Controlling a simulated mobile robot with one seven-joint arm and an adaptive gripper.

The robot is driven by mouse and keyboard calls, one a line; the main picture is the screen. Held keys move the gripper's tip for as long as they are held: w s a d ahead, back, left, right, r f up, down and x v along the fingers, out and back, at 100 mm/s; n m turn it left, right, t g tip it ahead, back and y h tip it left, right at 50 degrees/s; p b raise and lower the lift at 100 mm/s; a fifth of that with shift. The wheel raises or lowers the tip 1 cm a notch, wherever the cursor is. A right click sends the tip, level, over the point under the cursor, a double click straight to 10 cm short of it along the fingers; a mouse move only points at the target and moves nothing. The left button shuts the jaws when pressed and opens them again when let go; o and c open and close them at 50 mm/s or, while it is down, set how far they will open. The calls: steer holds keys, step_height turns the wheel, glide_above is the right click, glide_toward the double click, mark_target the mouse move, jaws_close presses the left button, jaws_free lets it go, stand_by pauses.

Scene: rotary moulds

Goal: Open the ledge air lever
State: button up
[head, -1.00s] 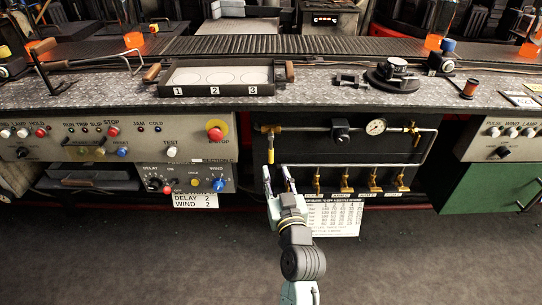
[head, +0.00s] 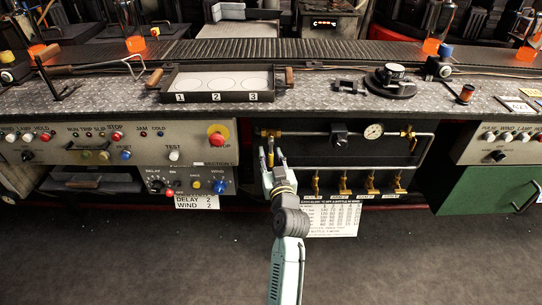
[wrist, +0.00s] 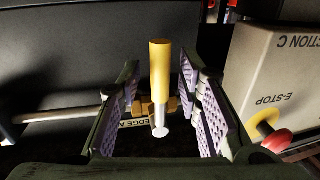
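The ledge air lever (wrist: 160,70) has a yellow sleeve and a metal stem at a brass valve (wrist: 172,106). In the wrist view it stands between my fingers, with a visible gap on each side. A partly hidden label (wrist: 133,123) behind it reads "EDGE A". In the head view the lever (head: 270,150) hangs down at the left end of the pipe panel, partly covered by my fingers. My gripper (head: 272,152) is open around the lever and holds nothing. It also shows in the wrist view (wrist: 160,112).
The control box (head: 205,145) with a red E-stop button (head: 217,139) is close beside the lever. The pipe panel holds a gauge (head: 373,131) and several small brass valves (head: 343,185) on the right. The worktop (head: 310,100) overhangs above. The floor (head: 400,260) in front is clear.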

steer(key=shift+c, duration=0.3)
jaws_close()
stand_by(0.6)
